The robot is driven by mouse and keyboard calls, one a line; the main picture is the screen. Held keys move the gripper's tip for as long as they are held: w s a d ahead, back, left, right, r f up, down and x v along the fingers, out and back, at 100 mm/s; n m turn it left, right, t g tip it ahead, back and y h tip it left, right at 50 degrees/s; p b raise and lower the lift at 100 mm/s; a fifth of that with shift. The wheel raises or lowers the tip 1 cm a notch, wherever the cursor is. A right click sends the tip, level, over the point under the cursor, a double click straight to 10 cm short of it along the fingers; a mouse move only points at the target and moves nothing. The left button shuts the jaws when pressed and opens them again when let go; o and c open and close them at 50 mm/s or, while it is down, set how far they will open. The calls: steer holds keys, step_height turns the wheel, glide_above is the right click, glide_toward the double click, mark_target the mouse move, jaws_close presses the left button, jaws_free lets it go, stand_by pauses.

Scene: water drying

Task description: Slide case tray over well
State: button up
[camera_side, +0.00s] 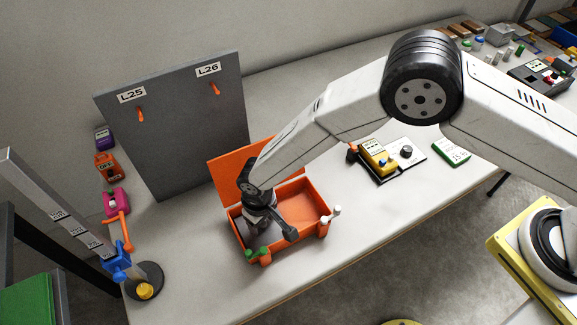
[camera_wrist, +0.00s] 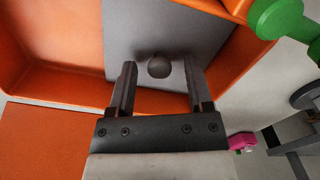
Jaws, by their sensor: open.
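An orange case (camera_side: 318,198) stands open on the table, its lid (camera_side: 232,172) raised at the back. Its right part shows a bare orange well (camera_side: 300,203). A flat grey tray (camera_wrist: 135,25) lies in the case and has a round grey knob (camera_wrist: 159,67). My gripper (camera_wrist: 160,63) is open, with one finger on each side of the knob and visible gaps to both. In the side view my gripper (camera_side: 268,220) is low over the left part of the case and hides most of the tray there.
A grey board (camera_side: 180,125) with orange hooks stands behind. A yellow meter (camera_side: 378,160) sits to the right. A metal post (camera_side: 65,215) stands at left.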

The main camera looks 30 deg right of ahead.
jaws_close()
stand_by(1.5)
